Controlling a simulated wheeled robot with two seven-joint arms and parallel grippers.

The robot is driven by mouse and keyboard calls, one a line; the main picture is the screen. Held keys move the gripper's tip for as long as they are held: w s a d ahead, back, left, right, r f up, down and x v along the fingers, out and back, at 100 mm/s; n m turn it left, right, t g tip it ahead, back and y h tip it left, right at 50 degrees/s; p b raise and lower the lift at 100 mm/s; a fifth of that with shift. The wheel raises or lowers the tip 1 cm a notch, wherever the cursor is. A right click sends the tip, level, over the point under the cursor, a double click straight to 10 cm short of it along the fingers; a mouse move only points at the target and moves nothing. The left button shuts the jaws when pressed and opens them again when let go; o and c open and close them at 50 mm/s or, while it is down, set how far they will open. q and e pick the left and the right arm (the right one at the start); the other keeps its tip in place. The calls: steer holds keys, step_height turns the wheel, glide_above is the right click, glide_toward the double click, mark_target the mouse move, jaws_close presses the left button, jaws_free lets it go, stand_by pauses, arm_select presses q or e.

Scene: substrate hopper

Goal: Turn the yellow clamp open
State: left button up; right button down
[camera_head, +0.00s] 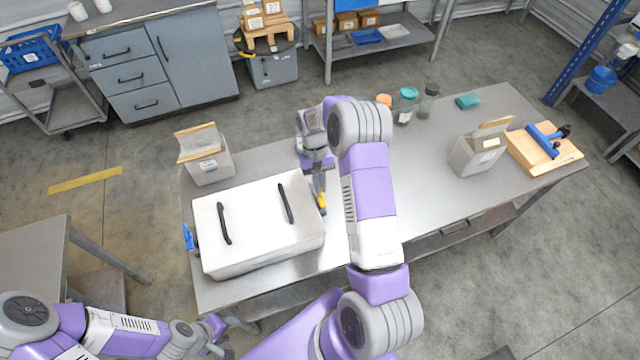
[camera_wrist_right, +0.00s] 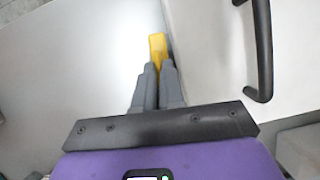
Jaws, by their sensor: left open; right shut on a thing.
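The yellow clamp (camera_head: 321,199) is on the right side of the white hopper box, near its upper edge. In the right wrist view the clamp (camera_wrist_right: 158,46) stands between the tips of my right gripper (camera_wrist_right: 157,68), which is shut on it. My right gripper (camera_head: 318,186) comes down beside the box in the head view, partly hidden by its own arm. The white hopper box (camera_head: 258,245) has two black handles (camera_head: 224,223) on its lid, and the lid lies on it. My left gripper (camera_head: 222,338) is at the lower left, off the table's front edge, empty and open.
A blue clamp (camera_head: 189,238) is on the box's left side. A grey bin (camera_head: 209,168) stands behind the box. Jars (camera_head: 405,106), another bin (camera_head: 476,156) and a wooden board with a blue tool (camera_head: 545,140) are farther right. The table's middle right (camera_head: 430,200) is clear.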

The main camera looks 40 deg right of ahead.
steer(key=shift+w+r+n+h, duration=0.1)
steer(key=shift+n+h, duration=0.2)
steer(key=shift+n, duration=0.4)
steer(key=c, duration=1.2)
jaws_free()
steer(key=shift+c, duration=0.2)
steer(key=v, duration=0.7)
steer(key=shift+r, duration=0.2)
